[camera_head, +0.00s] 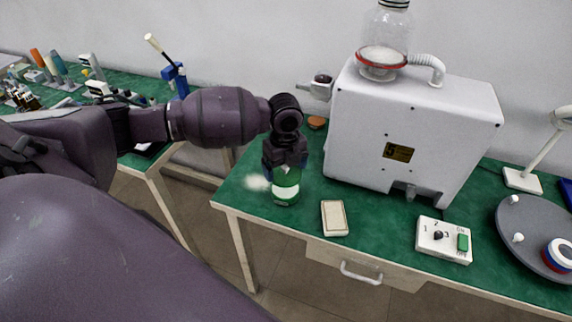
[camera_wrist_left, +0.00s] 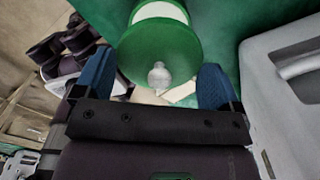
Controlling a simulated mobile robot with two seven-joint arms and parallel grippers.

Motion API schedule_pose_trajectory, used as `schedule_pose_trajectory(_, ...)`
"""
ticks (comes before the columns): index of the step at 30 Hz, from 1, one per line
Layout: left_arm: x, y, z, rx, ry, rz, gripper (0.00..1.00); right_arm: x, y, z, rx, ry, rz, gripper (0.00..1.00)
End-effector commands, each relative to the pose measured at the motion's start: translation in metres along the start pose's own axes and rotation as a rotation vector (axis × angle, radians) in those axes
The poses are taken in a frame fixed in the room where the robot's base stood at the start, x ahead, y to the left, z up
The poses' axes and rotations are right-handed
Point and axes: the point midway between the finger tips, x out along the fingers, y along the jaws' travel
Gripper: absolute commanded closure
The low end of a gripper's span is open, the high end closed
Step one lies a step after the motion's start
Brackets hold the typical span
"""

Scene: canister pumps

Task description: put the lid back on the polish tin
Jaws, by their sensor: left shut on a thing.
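The polish tin (camera_head: 286,191), white and green, stands upright near the left front corner of the green bench. Its white part also shows in the left wrist view (camera_wrist_left: 158,12). My left gripper (camera_head: 284,162) points down right above it. In the left wrist view, my blue fingers (camera_wrist_left: 156,88) are on either side of the green lid (camera_wrist_left: 158,45), which has a small pale knob. The gripper is shut on this lid. The lid is over the tin; I cannot tell whether they touch. My right gripper is not in view.
A pale flat box (camera_head: 334,218) lies right of the tin. A large white machine (camera_head: 412,130) with a glass jar stands behind. A switch box (camera_head: 444,240) and grey round tray (camera_head: 520,225) are further right. Another bench (camera_head: 130,80) with tools stands at left.

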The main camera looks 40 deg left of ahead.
Motion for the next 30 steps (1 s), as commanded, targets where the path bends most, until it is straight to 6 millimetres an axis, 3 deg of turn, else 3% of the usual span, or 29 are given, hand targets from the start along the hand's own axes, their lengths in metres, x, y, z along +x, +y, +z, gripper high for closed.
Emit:
schedule_pose_trajectory(9, 0.028, 0.001, 0.000, -0.001, 0.002, 0.004, 0.36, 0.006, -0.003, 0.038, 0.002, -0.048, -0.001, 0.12)
schedule_pose_trajectory(18, 0.044, 0.000, 0.000, -0.001, 0.000, 0.000, 0.36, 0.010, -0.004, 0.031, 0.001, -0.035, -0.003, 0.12)
schedule_pose_trajectory(30, 0.046, 0.000, 0.000, -0.001, 0.000, -0.001, 0.36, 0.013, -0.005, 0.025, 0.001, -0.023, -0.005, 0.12)
